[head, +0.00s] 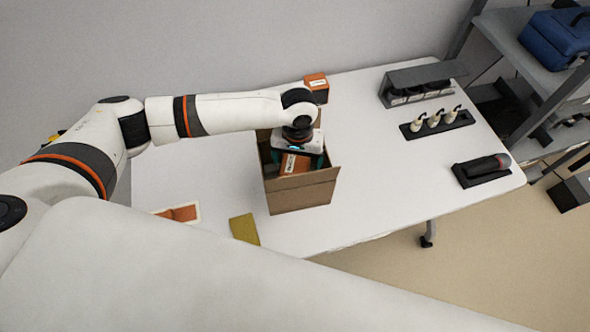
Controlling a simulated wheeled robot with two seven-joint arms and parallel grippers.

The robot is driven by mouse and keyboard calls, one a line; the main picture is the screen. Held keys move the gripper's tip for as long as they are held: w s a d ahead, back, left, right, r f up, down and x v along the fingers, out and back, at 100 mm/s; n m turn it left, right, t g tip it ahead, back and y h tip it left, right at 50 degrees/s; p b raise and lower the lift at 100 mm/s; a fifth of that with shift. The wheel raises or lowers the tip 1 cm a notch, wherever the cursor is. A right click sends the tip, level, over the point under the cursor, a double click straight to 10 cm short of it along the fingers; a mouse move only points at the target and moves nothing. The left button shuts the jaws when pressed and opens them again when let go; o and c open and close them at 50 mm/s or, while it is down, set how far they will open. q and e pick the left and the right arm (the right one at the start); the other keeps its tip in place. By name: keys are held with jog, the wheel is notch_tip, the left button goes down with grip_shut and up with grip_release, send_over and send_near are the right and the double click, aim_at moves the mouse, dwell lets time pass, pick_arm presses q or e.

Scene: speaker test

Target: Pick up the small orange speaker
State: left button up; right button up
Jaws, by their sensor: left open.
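An orange box-shaped item with a pale label (292,165) shows inside an open cardboard box (300,193) on the table. It could be the small orange speaker, but its front is partly hidden. My left gripper (297,159) reaches down into the box from above, open, with one finger on each side of the orange item. I cannot tell whether the fingers touch it. A second small orange block with a dark side (317,87) stands on the table behind my left wrist, outside the box. My right gripper is out of view.
The white table (385,185) has free room right of the box. A dark rack (420,84), a holder with pale bulb-like items (437,123) and a dark cylinder in a tray (486,165) stand at right. An orange flat piece (182,213) and a mustard pad (244,229) lie front left.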

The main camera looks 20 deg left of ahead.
aim_at(295, 164)
pick_arm(q)
jog(key=shift+a+f, duration=0.1)
jog(key=shift+f, duration=0.3)
jog(key=f, duration=0.1)
jog(key=f+p, duration=0.1)
jog(key=f, duration=0.1)
jog(key=shift+s+a+f, duration=0.2)
jog(key=shift+f, duration=0.55)
jog(key=c, duration=0.6)
jog(key=shift+w+r, duration=0.1)
jog(key=c, duration=0.9)
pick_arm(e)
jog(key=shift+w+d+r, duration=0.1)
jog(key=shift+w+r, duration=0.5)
pick_arm(q)
jog(key=shift+r, duration=0.1)
